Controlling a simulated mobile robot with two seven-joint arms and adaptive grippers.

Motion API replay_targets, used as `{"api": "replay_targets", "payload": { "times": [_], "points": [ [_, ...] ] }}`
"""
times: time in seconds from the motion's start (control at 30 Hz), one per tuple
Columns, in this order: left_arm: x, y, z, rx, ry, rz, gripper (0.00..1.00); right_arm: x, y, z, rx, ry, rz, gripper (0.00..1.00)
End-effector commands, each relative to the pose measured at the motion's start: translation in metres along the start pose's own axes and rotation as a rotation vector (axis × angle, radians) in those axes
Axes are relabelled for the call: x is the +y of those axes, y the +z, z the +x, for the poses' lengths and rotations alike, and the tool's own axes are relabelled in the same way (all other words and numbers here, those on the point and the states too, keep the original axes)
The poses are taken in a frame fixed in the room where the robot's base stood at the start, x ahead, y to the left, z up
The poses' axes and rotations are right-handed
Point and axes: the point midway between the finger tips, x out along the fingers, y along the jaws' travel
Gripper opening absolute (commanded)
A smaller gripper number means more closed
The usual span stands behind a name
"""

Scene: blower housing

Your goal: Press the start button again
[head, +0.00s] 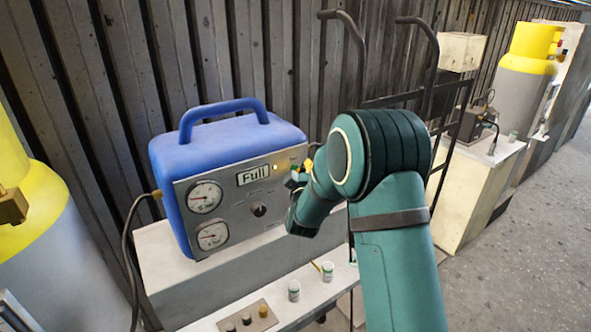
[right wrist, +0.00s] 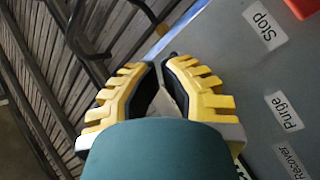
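The blue machine (head: 235,150) stands on a pale bench in the head view, its grey front panel showing a "Full" display (head: 253,175) with a lit yellow lamp. My right gripper (head: 300,173) is at the panel's right side, mostly hidden behind my teal arm. I cannot make out the start button or whether the fingertips touch the panel. My left gripper is out of view.
Two gauges (head: 205,197) and a black knob (head: 259,209) are on the panel. A hand truck (head: 430,60) stands behind my arm. Yellow-topped cylinders (head: 525,70) stand at left and far right. A red part (right wrist: 303,8) shows above Stop.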

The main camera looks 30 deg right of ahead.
Motion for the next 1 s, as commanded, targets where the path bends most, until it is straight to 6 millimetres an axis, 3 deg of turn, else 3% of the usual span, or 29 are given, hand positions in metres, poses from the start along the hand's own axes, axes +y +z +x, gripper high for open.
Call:
{"api": "replay_targets", "payload": {
  "times": [0.7, 1.0],
  "points": [
    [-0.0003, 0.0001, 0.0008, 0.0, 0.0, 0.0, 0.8, -0.0027, -0.0028, 0.0049, 0.001, 0.0, 0.0, 0.0],
    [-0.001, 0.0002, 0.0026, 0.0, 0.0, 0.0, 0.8, 0.0005, 0.0007, -0.0019, 0.001, 0.0, 0.0, 0.0]
  ]
}}
